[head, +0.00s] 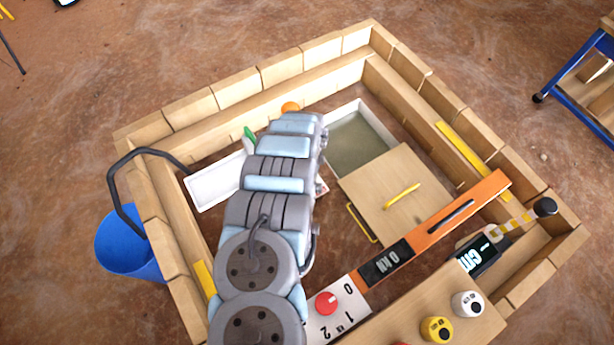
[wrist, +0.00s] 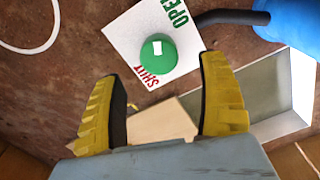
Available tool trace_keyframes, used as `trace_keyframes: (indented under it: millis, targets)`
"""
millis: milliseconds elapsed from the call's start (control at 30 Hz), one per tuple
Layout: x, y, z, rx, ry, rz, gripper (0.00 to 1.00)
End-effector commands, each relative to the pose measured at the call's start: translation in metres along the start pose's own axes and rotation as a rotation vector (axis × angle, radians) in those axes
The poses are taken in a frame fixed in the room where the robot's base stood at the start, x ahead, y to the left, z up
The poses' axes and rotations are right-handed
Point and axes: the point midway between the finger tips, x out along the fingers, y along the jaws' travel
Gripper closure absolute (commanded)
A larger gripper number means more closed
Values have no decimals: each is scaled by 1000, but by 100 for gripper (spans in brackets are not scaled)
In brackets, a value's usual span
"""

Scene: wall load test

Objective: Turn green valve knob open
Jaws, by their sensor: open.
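In the wrist view the green valve knob (wrist: 158,64) is round, with a small white mark on its face. It sits on a white plate (wrist: 128,35) lettered OPEN in green at the upper right and SHUT in red at the lower left. My gripper (wrist: 160,70) is open, its yellow fingers spread either side of the knob in the picture. Nothing is between the fingers, and I cannot tell how far the knob is beyond them. In the head view my arm hides the gripper, and I cannot make out the knob plate there.
A blue container (wrist: 292,22) and a dark hose (wrist: 230,17) are right of the plate. In the head view, wooden block walls (head: 300,55) surround the work area, with a white tray (head: 213,182), a wooden panel (head: 385,200), an orange bar (head: 455,210) and a blue bucket (head: 125,245).

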Motion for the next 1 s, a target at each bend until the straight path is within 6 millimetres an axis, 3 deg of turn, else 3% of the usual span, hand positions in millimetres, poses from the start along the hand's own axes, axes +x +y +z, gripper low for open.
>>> trace_keyframes:
  millis: [600, 1000]
  targets:
    - [-56, 0, 1, -1, -1, -1, 25]
    - [-68, 1, 1, -2, -2, 1, 25]
